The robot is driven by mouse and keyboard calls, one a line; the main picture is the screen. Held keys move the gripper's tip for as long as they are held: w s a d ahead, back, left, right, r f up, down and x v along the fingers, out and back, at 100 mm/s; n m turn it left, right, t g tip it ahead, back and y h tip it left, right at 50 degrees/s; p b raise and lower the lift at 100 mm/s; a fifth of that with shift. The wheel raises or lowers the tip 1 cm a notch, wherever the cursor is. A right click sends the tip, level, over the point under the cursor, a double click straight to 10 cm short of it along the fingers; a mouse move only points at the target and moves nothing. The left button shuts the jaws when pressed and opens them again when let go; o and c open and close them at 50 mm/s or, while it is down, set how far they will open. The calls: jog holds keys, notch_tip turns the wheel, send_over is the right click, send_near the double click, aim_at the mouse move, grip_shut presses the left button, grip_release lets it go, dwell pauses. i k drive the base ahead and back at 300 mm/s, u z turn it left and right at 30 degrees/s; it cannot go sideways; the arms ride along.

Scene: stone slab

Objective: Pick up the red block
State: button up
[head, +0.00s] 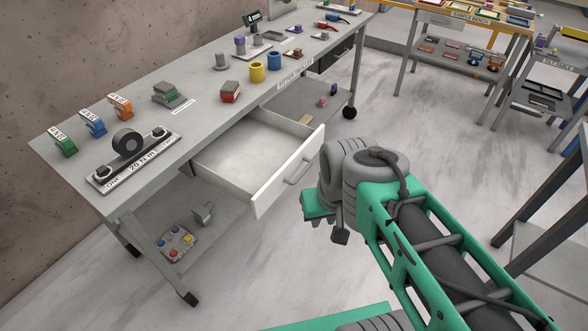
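A small red block (230,97) with a greyish top sits on the grey workbench (205,112), near its front edge and above the open drawer. My gripper (326,226) is at the end of my green and grey arm, in front of the bench and to the right of the drawer, well apart from the block. My wrist hides most of it, so whether its fingers are open or shut does not show.
The white drawer (292,178) is pulled out, empty, between my arm and the bench. Near the block stand a yellow cup (257,72), a blue cup (274,61) and a grey knobbed piece (221,62). A black roll (128,143) sits at left.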

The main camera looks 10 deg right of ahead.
aim_at(230, 91)
jog(key=z, duration=1.05)
jog(key=i, duration=2.6)
jog(key=u, duration=5.05)
jog(key=i, duration=0.55)
jog(key=u, duration=0.05)
